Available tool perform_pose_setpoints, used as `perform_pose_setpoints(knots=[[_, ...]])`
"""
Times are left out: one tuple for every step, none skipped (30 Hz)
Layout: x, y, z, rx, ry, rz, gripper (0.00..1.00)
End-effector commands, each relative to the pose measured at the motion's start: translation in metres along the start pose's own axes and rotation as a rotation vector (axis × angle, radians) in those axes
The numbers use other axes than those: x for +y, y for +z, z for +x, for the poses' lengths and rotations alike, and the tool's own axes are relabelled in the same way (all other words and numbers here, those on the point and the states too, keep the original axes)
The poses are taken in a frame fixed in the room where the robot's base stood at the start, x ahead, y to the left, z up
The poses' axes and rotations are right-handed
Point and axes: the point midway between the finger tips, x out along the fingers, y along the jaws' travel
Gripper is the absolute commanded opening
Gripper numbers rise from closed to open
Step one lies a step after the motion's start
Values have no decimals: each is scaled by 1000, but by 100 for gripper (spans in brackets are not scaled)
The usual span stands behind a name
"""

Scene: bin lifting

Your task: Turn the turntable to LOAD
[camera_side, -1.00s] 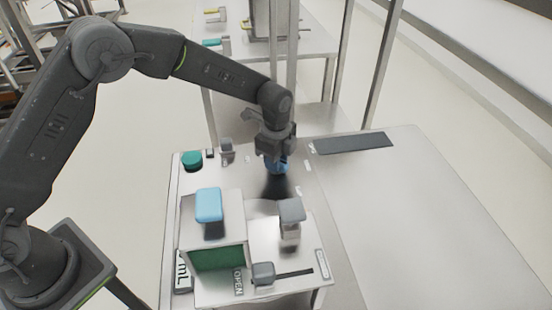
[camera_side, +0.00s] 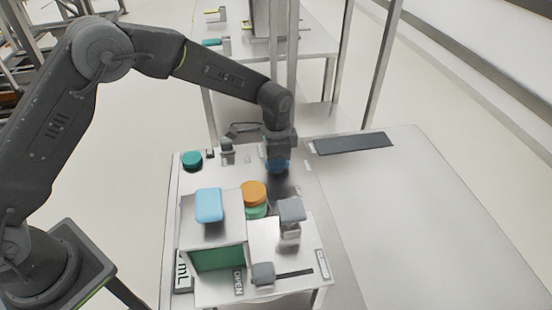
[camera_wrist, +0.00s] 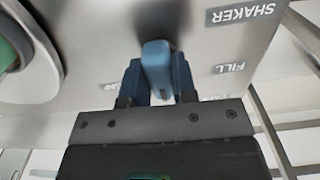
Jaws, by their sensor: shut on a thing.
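My gripper (camera_side: 277,165) is at the back of the white bench, pointing down. In the wrist view it (camera_wrist: 157,85) is shut on a blue-grey handle (camera_wrist: 157,62), which sits between its two fingers. I cannot make out how the handle joins the turntable. A round piece with an orange top (camera_side: 253,193) over a green lower part stands in front of the gripper, beside the box; I cannot tell whether it is on the turntable. The turntable's outline and a LOAD mark are not readable. The wrist view shows labels SHAKER (camera_wrist: 240,14) and FILL (camera_wrist: 229,68).
A box with a green front (camera_side: 217,258) carries a light blue block (camera_side: 209,205). A grey-topped post (camera_side: 291,212) and a grey slider knob (camera_side: 263,273) stand at the front. A green round knob (camera_side: 191,160) is at back left. The right-hand table is largely clear.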

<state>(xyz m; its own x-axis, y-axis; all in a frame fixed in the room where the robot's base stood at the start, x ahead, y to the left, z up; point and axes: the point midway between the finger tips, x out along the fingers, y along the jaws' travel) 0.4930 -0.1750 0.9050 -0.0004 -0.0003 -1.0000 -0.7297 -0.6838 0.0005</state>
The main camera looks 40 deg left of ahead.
Motion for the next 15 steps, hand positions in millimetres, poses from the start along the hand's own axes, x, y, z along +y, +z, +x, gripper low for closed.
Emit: perform_pose_setpoints(knots=[[0,-1,-1,2,-1,-10,2],[0,-1,-1,2,-1,-16,2],[0,-1,-1,2,-1,-22,2],[0,-1,-1,2,-1,-25,2],[0,-1,-1,2,-1,-28,2],[0,-1,-1,2,-1,-30,2],[0,-1,-1,2,-1,-32,2],[0,-1,-1,2,-1,-33,2],[0,-1,-1,2,-1,-33,2],[0,-1,-1,2,-1,-34,2],[0,-1,-1,2,-1,-34,2],[0,-1,-1,2,-1,-34,2],[0,-1,-1,2,-1,-33,2],[0,-1,-1,2,-1,-33,2],[0,-1,-1,2,-1,-33,2]])
